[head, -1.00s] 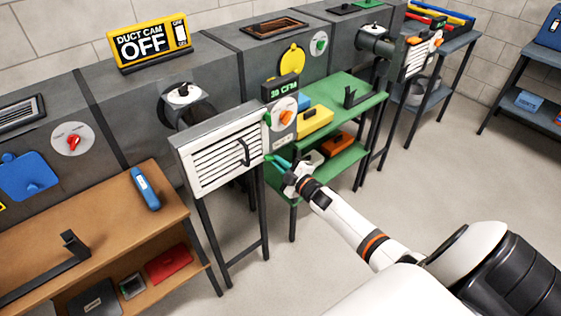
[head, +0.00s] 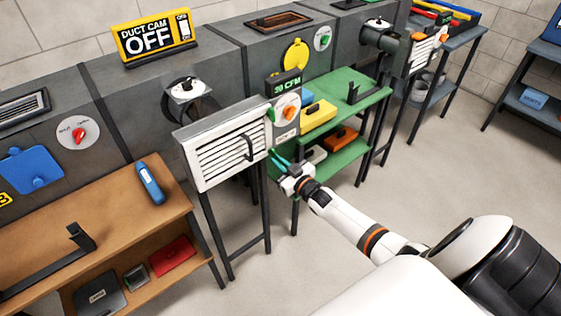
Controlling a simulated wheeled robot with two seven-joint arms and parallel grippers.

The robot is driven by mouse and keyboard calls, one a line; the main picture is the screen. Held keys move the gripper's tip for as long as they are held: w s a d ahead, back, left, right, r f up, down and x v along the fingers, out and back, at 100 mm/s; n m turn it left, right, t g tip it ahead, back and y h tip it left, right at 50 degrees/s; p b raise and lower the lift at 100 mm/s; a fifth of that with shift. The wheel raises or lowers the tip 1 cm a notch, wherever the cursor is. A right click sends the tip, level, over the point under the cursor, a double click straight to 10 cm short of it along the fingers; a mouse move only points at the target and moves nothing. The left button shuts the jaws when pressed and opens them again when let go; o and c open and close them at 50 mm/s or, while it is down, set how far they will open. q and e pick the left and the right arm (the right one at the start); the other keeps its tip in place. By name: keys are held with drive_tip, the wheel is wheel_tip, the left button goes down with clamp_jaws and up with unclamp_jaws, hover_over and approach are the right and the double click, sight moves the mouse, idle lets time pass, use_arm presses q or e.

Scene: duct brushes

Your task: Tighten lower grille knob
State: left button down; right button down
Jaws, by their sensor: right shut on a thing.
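The white louvred grille (head: 222,150) with a dark handle (head: 249,148) stands upright at the front of the duct. A green knob (head: 270,115) shows at its upper right edge. My right gripper (head: 273,156) is at the grille's lower right corner, its teal fingers pointing up and left. It is shut on the lower grille knob, which the fingers mostly hide. The knob's turn cannot be read at this size. My left gripper is not in view.
An orange dial (head: 289,112) and a small CFM display (head: 286,84) sit just right of the grille. The green shelf (head: 350,112) stands close behind my right gripper. A wooden bench (head: 120,215) is at left.

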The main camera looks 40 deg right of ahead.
drive_tip(key=shift+a+m, duration=0.1)
drive_tip(key=shift+m, duration=0.5)
drive_tip(key=c, duration=1.5)
unclamp_jaws()
drive_tip(key=s+d, duration=0.1)
drive_tip(key=s, duration=1.1)
drive_tip(key=shift+f, duration=0.1)
